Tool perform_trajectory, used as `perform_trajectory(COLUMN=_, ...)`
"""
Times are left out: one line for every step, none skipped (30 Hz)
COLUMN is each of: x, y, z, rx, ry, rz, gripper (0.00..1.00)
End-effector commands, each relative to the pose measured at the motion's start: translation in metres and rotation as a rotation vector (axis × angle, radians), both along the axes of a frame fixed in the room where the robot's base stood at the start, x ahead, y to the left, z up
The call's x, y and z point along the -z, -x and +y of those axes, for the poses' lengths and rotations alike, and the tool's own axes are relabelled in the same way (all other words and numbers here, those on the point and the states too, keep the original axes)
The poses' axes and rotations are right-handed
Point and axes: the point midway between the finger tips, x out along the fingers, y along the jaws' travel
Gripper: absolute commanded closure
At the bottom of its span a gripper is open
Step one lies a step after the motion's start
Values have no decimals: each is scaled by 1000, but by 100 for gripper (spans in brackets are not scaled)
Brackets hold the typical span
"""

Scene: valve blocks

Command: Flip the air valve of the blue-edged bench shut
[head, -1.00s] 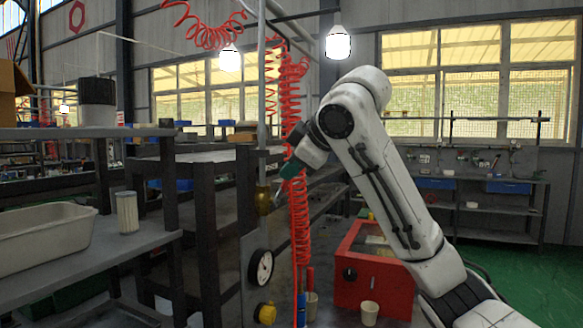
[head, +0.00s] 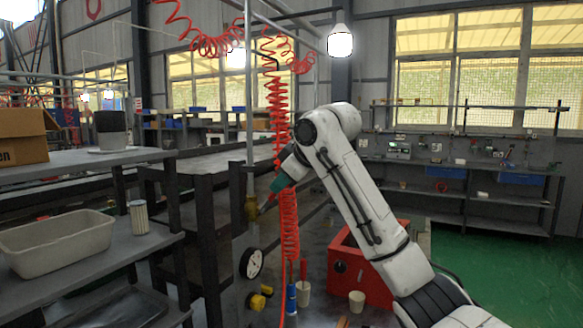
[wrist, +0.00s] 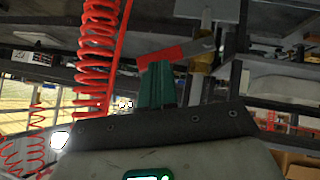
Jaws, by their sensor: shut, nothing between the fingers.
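The air valve shows in the head view as a brass body (head: 251,208) on a vertical pipe. In the wrist view its brass body (wrist: 204,56) is right of the fingers, and its flat red lever (wrist: 176,54) reaches left from it, slightly tilted, across the fingertips. My gripper (head: 274,190) has green fingers, shut and empty, just right of the valve in the head view. In the wrist view the shut fingers (wrist: 156,76) end close to the lever; I cannot tell whether they touch it. I cannot make out a blue edge on the bench at the valve.
A red coiled hose (head: 278,110) hangs close beside my gripper. A round gauge (head: 251,263) and a yellow fitting (head: 259,298) sit below the valve. A red box (head: 342,268) stands behind my arm. Shelves with a grey tray (head: 58,243) are at left. Green floor (head: 495,275) is open at right.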

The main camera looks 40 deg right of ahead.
Motion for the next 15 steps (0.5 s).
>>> perform_trajectory(x=-4, y=-5, z=-1, rx=0, ry=-31, rz=15, gripper=100)
perform_trajectory(x=-3, y=-7, z=-1, rx=0, ry=-48, rz=20, gripper=100)
perform_trajectory(x=-1, y=-9, z=-2, rx=-1, ry=-68, rz=27, gripper=100)
perform_trajectory(x=0, y=-10, z=-3, rx=-1, ry=-85, rz=32, gripper=100)
perform_trajectory(x=2, y=-11, z=-4, rx=-1, ry=-100, rz=37, gripper=100)
perform_trajectory(x=4, y=-11, z=-4, rx=-1, ry=-95, rz=36, gripper=100)
perform_trajectory(x=6, y=-12, z=-5, rx=0, ry=-95, rz=36, gripper=100)
perform_trajectory(x=7, y=-12, z=-6, rx=-1, ry=-94, rz=35, gripper=100)
perform_trajectory(x=8, y=-13, z=-7, rx=-1, ry=-93, rz=34, gripper=100)
perform_trajectory(x=9, y=-13, z=-8, rx=-2, ry=-93, rz=33, gripper=100)
perform_trajectory(x=10, y=-13, z=-9, rx=-1, ry=-93, rz=33, gripper=100)
perform_trajectory(x=12, y=-13, z=-9, rx=-1, ry=-93, rz=33, gripper=100)
perform_trajectory(x=13, y=-14, z=-10, rx=-1, ry=-93, rz=33, gripper=100)
perform_trajectory(x=14, y=-14, z=-10, rx=-2, ry=-92, rz=33, gripper=100)
perform_trajectory(x=15, y=-14, z=-11, rx=-2, ry=-92, rz=33, gripper=100)
